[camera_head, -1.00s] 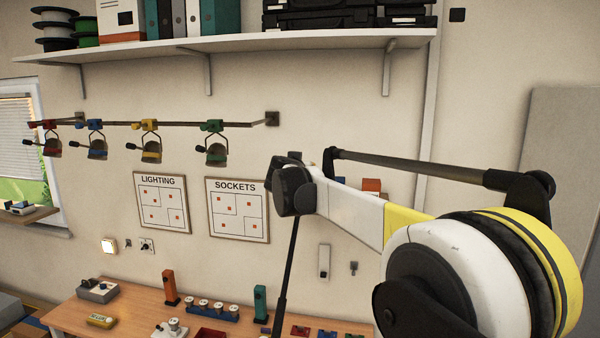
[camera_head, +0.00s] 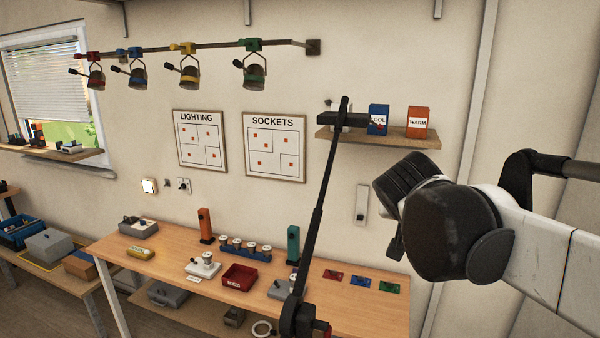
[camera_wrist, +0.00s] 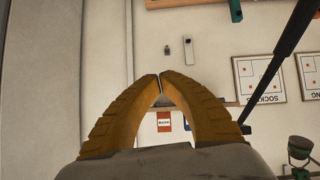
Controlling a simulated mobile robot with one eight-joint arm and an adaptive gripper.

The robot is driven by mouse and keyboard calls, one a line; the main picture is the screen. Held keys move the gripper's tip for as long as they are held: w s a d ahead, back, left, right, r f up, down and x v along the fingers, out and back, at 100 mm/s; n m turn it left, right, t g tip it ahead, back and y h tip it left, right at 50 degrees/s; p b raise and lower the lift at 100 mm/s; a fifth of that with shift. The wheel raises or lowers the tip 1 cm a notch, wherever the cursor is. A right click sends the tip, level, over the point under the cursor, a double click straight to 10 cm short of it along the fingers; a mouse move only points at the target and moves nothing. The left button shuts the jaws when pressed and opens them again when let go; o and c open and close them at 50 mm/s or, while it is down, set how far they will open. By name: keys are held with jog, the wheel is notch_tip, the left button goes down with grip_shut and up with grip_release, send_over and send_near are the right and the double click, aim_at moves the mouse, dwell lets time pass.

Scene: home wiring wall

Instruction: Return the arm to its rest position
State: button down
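My gripper (camera_wrist: 160,76) shows in the wrist view with its two orange ribbed fingers curved together. The tips meet or nearly meet, and nothing is held between them. The wrist view is upside down and has the wall in front of the fingers. In the head view my arm reaches in from the right edge, with its white link and black joint in front of the wall, right of the small shelf. I cannot make out the fingers in the head view.
A small shelf (camera_head: 350,136) holds a blue COOL box (camera_head: 378,119) and an orange WARM box (camera_head: 417,122). A workbench (camera_head: 330,297) with several parts stands below. Several lamps hang from a rail (camera_head: 215,46). LIGHTING (camera_head: 201,140) and SOCKETS (camera_head: 274,147) boards are on the wall.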

jog(key=s+a+f+n+g+y+b, duration=0.1)
jog(key=s+f+b, duration=0.3)
jog(key=s+f, duration=0.3)
jog(key=s+a+f+n+g+y+b, duration=0.1)
jog(key=s+f+b, duration=0.4)
jog(key=f, duration=1)
jog(key=s+a+f+n+g+y+b, duration=0.1)
jog(key=s+f+b, duration=0.3)
jog(key=s+f, duration=0.6)
jog(key=shift+s+f+y, duration=0.25)
jog(key=shift+f+y, duration=0.45)
jog(key=shift+f, duration=0.2)
